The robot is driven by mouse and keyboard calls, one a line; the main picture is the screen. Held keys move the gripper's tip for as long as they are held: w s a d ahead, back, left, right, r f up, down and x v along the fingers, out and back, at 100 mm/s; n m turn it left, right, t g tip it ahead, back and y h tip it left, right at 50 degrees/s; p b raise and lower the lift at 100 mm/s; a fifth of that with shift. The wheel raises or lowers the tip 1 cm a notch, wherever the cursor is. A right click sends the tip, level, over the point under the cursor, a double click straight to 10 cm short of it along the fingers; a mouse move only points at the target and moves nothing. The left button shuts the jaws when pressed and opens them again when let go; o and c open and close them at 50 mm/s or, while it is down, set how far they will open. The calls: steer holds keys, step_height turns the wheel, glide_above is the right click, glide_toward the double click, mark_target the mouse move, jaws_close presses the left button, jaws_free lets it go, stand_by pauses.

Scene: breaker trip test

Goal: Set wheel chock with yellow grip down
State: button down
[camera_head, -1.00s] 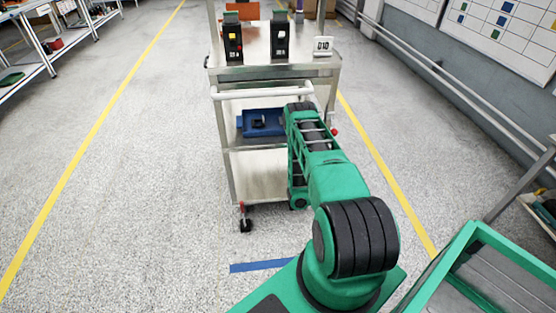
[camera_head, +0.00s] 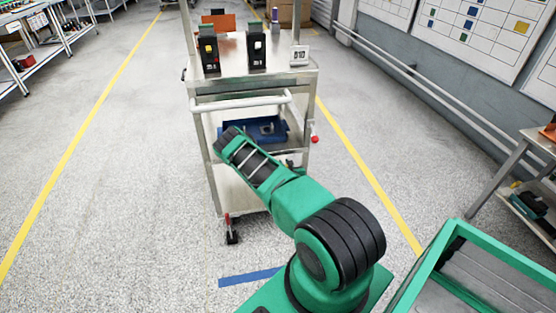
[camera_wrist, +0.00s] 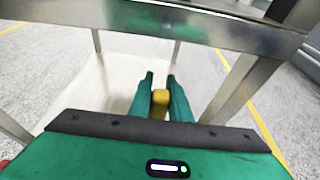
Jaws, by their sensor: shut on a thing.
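The yellow grip (camera_wrist: 160,97) of the wheel chock shows between my two green fingers in the wrist view. My gripper (camera_wrist: 160,78) is shut on it. The rest of the chock is hidden from me, and I cannot tell if it touches anything. Below and beyond the fingers lies the pale lower shelf (camera_wrist: 85,85) of the cart, framed by metal legs. In the head view my arm reaches toward the cart's lower levels, and the gripper and chock are not visible there.
The metal cart (camera_head: 262,85) carries two black breaker units (camera_head: 209,52) (camera_head: 257,50) and a "010" sign (camera_head: 299,55) on top. A blue tray (camera_head: 283,131) sits on its middle shelf. A white handle bar (camera_head: 238,104) crosses its front. A green-edged bin (camera_head: 430,262) stands at right.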

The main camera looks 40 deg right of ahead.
steer(key=x, duration=1)
steer(key=shift+f, duration=0.25)
steer(key=shift+w+a, duration=0.1)
steer(key=shift+w, duration=0.05)
steer(key=c, duration=1.6)
jaws_free()
steer(key=shift+f, duration=0.1)
steer(key=shift+c, duration=0.2)
steer(key=v, duration=1.2)
